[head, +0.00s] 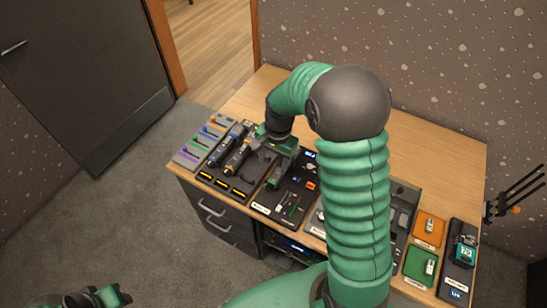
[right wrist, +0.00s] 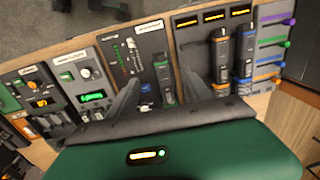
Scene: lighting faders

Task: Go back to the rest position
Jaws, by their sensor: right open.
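My right arm rises from the bottom centre of the head view and bends left over the desk (head: 420,135). My right gripper (head: 270,152) hangs over the desk's left half, above the dark device panels. In the right wrist view its two dark fingers (right wrist: 160,82) stand apart with nothing held between them. A handheld device (right wrist: 164,80) in a dark panel shows beyond the gap; I cannot tell the clearance. My left gripper (head: 95,298) shows only partly at the bottom left, over the floor, and its jaws are unclear.
A grey fader panel (head: 198,150) with coloured sliders lies at the desk's left end, beside two microphone-like handhelds (right wrist: 221,55). Orange (head: 429,228) and green (head: 420,266) trays and a dark panel (head: 457,278) lie right. A black pronged stand (head: 512,197) is at the right edge. The desk's back strip is clear.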

